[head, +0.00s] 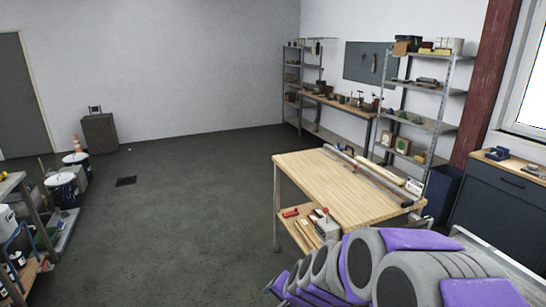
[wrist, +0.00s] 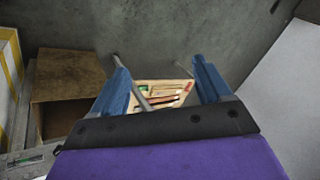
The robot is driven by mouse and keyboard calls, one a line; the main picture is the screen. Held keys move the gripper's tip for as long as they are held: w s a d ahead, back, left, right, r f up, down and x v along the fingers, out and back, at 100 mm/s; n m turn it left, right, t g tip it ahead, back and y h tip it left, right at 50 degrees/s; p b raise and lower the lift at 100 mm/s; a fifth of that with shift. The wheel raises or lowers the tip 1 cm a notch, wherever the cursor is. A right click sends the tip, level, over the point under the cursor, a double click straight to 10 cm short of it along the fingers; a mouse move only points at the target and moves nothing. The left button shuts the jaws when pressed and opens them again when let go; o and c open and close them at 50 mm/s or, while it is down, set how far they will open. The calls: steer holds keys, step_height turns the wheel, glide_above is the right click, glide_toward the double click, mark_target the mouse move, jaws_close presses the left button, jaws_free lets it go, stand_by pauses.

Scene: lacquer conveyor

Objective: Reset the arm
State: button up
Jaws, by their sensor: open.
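My purple and grey arm (head: 400,270) is folded across the lower right of the head view. My gripper (wrist: 160,66) shows in the wrist view with its two blue fingers spread apart and nothing held between them. Beyond the fingers, at a distance, is a light wooden surface (wrist: 150,87) with small items on it, partly hidden by the gripper. In the head view I cannot make out the gripper's fingers.
A wooden workbench (head: 335,180) with a lower shelf stands just beyond my arm. Storage shelving (head: 430,125) lines the back right, and a dark cabinet (head: 500,205) is at the right. Buckets (head: 62,190) stand at left. The middle floor is open. The wrist view shows an open brown box (wrist: 70,80).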

steer(key=s+d+r+n+g+h, duration=0.1)
steer(key=s+d, duration=0.3)
steer(key=s, duration=0.7)
steer(key=s+d+r+n+g+h, duration=0.1)
steer(key=s+d+r+n+g, duration=0.2)
steer(key=s, duration=0.8)
steer(key=s+d+r+n+g+h, duration=0.1)
steer(key=s+d+r+n+g, duration=0.2)
steer(key=s, duration=0.9)
steer(key=shift+d+r, duration=0.6)
steer(key=shift+d, duration=0.35)
steer(key=shift+d, duration=0.1)
